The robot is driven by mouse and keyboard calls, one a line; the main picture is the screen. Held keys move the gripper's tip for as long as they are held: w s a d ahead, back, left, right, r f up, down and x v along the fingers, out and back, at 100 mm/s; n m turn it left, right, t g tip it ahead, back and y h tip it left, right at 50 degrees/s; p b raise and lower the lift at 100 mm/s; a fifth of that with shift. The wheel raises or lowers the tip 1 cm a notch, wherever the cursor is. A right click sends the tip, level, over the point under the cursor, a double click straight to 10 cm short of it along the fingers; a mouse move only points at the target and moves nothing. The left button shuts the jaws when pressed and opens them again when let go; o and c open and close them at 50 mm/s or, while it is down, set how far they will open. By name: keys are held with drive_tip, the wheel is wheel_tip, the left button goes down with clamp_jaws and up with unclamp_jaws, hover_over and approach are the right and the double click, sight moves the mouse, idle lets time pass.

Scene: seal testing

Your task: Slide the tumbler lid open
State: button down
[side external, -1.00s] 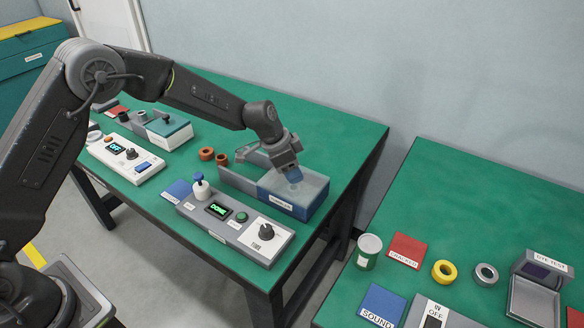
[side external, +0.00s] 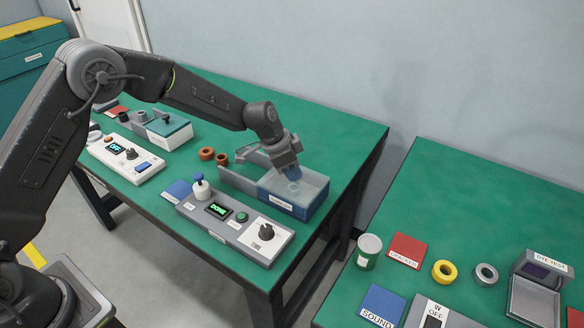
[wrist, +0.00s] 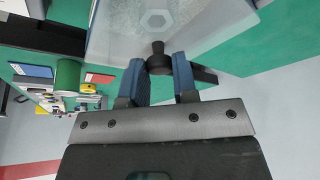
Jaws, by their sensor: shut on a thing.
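The tumbler is a blue box (side external: 284,204) with a white label in the side external view. Its pale translucent lid (side external: 312,183) covers the top; the lid also shows in the wrist view (wrist: 205,25). A pale ring-like shape (side external: 293,187) shows faintly at the lid, and a hexagonal outline shows in the wrist view (wrist: 157,20). My gripper (side external: 292,176) is above the lid. In the wrist view, its blue fingers (wrist: 160,72) are on either side of a black knob (wrist: 158,58) at the lid, shut on it.
A grey frame (side external: 236,181) extends left of the box. A control panel (side external: 238,229) in front has a lit display reading DONE. The green table (side external: 335,130) is clear behind. A second table at right holds a can (side external: 367,252) and cards.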

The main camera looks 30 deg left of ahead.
drive_tip(key=shift+a, duration=0.15)
drive_tip(key=a, duration=1.3)
drive_tip(key=shift+a, duration=0.2)
drive_tip(key=c, duration=0.9)
unclamp_jaws()
drive_tip(key=shift+r, duration=0.1)
drive_tip(key=v, duration=1.3)
drive_tip(key=shift+r, duration=0.3)
